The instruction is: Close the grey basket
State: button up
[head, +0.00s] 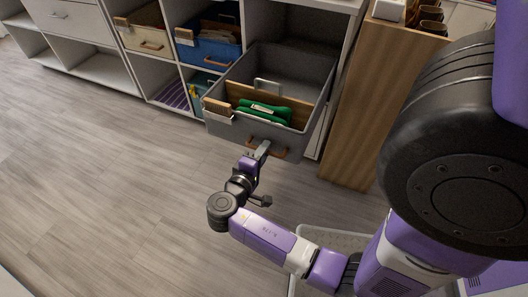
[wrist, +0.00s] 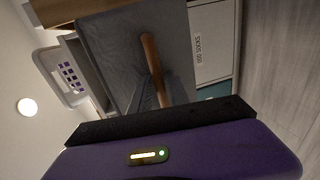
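The grey basket (head: 244,128) is pulled well out of its cubby in the head view, its open top facing up. A brown handle (head: 268,150) is on its front face. Inside lie a green item (head: 264,112) and a brown board (head: 240,93). My gripper (head: 263,150) is at the basket's front, beside the handle; contact cannot be told. In the wrist view the grey front (wrist: 125,45) and the brown handle (wrist: 154,68) appear close up, sideways. The finger gap is not clear.
A blue basket (head: 208,51) and a cream basket (head: 145,38) sit in cubbies to the left. A wooden panel (head: 358,105) stands right of the grey basket. A white bin (head: 340,238) is on the floor near my arm. The floor to the left is clear.

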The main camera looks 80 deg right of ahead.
jog(key=shift+d, duration=0.1)
grip_shut()
dwell(1.4)
